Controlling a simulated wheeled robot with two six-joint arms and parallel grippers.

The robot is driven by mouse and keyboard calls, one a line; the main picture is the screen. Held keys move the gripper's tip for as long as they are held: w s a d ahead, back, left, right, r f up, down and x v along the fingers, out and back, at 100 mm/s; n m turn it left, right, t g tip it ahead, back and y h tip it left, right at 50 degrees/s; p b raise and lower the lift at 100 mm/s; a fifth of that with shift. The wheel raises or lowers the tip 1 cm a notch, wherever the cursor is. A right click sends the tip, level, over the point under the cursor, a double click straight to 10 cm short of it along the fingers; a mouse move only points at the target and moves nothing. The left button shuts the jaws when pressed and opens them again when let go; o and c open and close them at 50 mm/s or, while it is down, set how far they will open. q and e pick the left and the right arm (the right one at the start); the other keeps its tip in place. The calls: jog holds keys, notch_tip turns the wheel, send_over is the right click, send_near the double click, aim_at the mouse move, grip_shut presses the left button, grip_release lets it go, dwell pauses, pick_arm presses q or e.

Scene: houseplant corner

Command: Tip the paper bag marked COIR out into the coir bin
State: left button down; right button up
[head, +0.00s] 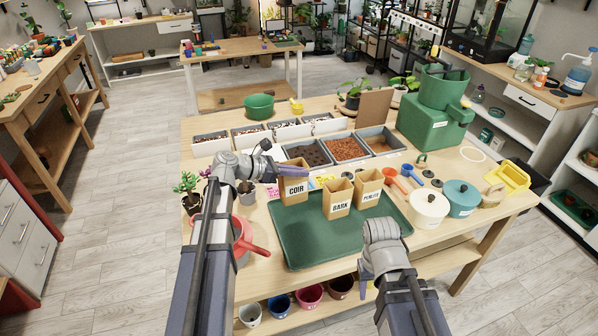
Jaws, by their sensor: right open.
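The paper bag marked COIR (296,187) is upright at the back left of the green tray (300,250). Bags marked BARK (338,202) and PUMICE (368,190) stand to its right. My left gripper (279,171) is at the left upper side of the COIR bag; whether its fingers are closed on the bag is unclear. My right gripper (366,284) is open and empty near the table's front edge.
A green machine (428,125) stands at the back right. A white pot (429,206) and teal pot (461,198) stand right of the tray. A red watering can (253,240) and a flowering plant (190,188) are at the left. The tray's front is clear.

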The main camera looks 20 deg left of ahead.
pick_arm(q)
jog(key=shift+r, duration=0.1)
notch_tip(320, 180, up, 9)
jog(key=p, duration=0.9)
